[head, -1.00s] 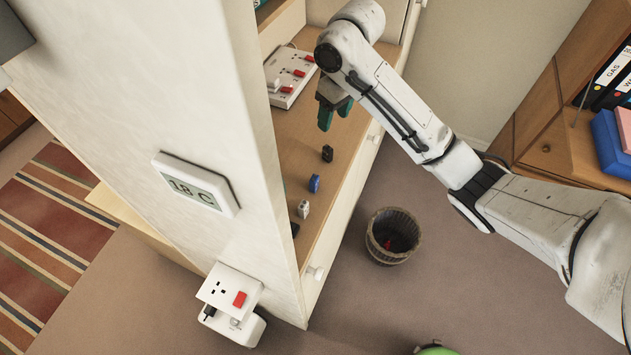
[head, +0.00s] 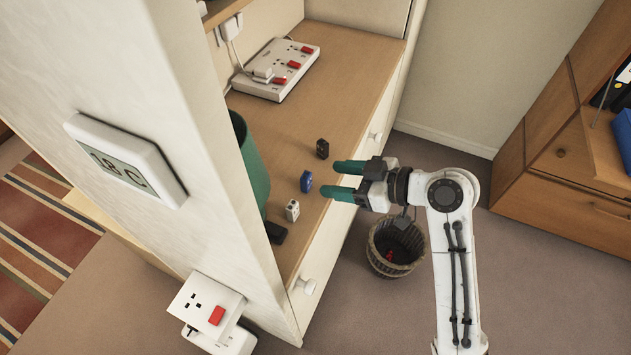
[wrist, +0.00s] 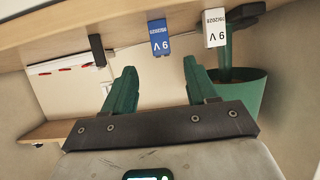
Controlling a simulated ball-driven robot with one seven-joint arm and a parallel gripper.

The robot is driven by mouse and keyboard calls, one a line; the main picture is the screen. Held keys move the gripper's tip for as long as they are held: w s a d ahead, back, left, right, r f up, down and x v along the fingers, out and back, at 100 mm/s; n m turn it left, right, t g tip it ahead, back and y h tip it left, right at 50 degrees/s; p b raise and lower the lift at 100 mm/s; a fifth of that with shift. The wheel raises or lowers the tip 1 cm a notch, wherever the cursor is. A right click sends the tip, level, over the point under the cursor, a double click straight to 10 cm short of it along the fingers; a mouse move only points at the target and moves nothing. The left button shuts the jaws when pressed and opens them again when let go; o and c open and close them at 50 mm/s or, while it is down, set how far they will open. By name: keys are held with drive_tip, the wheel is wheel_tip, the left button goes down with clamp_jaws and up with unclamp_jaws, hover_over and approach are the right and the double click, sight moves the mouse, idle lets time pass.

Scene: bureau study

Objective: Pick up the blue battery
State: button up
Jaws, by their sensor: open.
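The blue battery (head: 306,181) stands on the wooden desk top between a black battery (head: 322,148) and a white battery (head: 292,210). My gripper (head: 328,181) is open and empty at the desk's front edge, with its green fingers pointing left toward the blue battery, a small gap apart from it. In the wrist view the blue battery (wrist: 158,38) is ahead of the gap between the fingers (wrist: 163,75), with the white battery (wrist: 215,27) to its right and the black one (wrist: 97,50) to its left.
A green bin-like container (head: 254,170) stands behind the batteries, partly hidden by the wall. A dark object (head: 275,232) lies near the white battery. A power strip (head: 276,69) lies farther back on the desk.

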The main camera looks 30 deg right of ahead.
sight(309, 176)
drive_tip(key=p+x, duration=0.2)
drive_tip(key=x, duration=0.7)
drive_tip(key=shift+w+a, duration=0.3)
drive_tip(key=shift+a, duration=0.05)
drive_tip(key=c, duration=1)
